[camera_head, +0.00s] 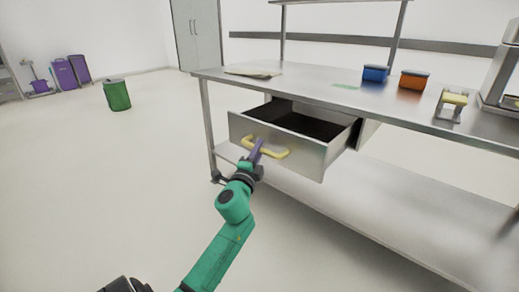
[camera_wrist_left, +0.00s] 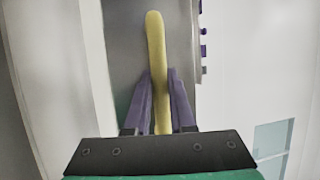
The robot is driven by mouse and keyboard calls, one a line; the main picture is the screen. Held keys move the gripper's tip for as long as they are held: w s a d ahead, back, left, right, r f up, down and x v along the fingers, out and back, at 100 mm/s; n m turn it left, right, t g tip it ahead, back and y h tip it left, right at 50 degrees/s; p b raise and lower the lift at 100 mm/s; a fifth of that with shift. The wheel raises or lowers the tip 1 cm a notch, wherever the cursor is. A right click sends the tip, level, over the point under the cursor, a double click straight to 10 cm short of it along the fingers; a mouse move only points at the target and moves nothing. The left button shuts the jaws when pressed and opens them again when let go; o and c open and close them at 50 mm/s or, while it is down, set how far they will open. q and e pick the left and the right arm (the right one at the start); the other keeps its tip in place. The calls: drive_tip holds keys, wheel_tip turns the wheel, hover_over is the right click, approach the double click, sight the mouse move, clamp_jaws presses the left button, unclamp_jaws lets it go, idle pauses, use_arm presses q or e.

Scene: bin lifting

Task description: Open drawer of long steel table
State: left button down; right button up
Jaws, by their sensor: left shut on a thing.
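The long steel table (camera_head: 310,83) stands across the head view. Its drawer (camera_head: 300,151) is pulled out partway, and its dark interior shows empty where visible. A yellow handle (camera_head: 274,153) is on the drawer front. My left gripper (camera_head: 256,147) reaches up from below with purple fingers shut on the handle. In the left wrist view the yellow handle (camera_wrist_left: 156,60) runs between the two purple fingers of the left gripper (camera_wrist_left: 160,100), with the grey drawer front behind it. My right gripper is not in view.
On the tabletop are a blue container (camera_head: 375,74), an orange container (camera_head: 413,80) and a yellow-topped item (camera_head: 453,101). A lower shelf (camera_head: 360,195) runs beneath the table. A green bin (camera_head: 117,95) stands on open floor at the left.

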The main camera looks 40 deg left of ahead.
use_arm(q)
drive_tip(key=c, duration=0.8)
unclamp_jaws()
drive_tip(key=shift+o, duration=0.2)
drive_tip(key=b+v, duration=0.1)
drive_tip(key=v, duration=1.3)
drive_tip(key=shift+s+f+b, duration=0.15)
drive_tip(key=shift+s+b, duration=0.05)
drive_tip(key=shift+b, duration=0.2)
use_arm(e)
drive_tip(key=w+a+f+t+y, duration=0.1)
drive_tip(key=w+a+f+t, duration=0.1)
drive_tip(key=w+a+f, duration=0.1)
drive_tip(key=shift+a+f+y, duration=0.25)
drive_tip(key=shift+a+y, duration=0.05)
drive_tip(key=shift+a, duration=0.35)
use_arm(q)
drive_tip(key=shift+d, duration=0.1)
